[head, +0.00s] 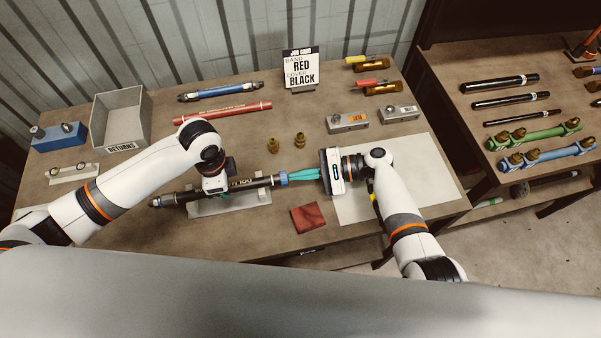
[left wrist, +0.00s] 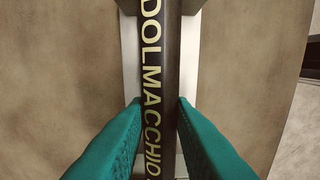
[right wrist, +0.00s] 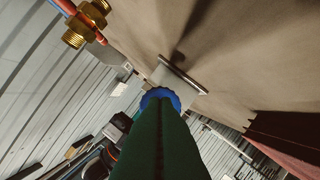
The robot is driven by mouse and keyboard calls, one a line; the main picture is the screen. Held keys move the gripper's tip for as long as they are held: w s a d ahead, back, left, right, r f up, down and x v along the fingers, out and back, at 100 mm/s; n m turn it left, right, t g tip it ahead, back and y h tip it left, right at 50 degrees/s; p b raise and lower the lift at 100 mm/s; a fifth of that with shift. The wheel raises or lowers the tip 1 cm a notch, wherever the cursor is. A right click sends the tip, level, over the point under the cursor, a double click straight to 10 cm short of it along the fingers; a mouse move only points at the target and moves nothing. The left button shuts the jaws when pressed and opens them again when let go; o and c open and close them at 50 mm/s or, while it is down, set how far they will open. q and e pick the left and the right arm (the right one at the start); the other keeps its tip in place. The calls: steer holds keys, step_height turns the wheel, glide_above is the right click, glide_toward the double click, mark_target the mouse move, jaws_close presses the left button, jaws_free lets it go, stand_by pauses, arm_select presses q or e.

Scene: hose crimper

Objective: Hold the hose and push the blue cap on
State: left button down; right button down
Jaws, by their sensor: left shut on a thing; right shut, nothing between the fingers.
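The black hose (head: 180,198) lies roughly level over a white cradle (head: 230,207), with yellow lettering on it in the left wrist view (left wrist: 157,60). My left gripper (left wrist: 163,103) is shut around the hose, a teal finger on each side. The blue cap (head: 283,179) is at the hose's right end; how far it sits on the hose is hard to tell. My right gripper (head: 290,177) is shut and empty, its fingertips at the outer face of the cap. In the right wrist view the cap (right wrist: 160,97) shows just beyond the fingertips, hiding the hose end.
Two brass fittings (head: 286,143) stand behind the hose. A dark red block (head: 308,218) lies in front of my right gripper. A sign (head: 300,68) reads band red, cover black. A grey returns bin (head: 122,118) stands at the back left. A pale mat (head: 420,190) lies on the right.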

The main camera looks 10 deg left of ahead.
steer(key=shift+w+d, duration=0.25)
steer(key=shift+d, duration=0.45)
steer(key=shift+w+d, duration=0.25)
steer(key=shift+d, duration=0.4)
steer(key=v, duration=1.1)
steer(key=shift+d+r, duration=0.1)
steer(key=shift+d, duration=0.2)
arm_select(q)
steer(key=c, duration=1.2)
jaws_free()
steer(key=shift+o, duration=0.2)
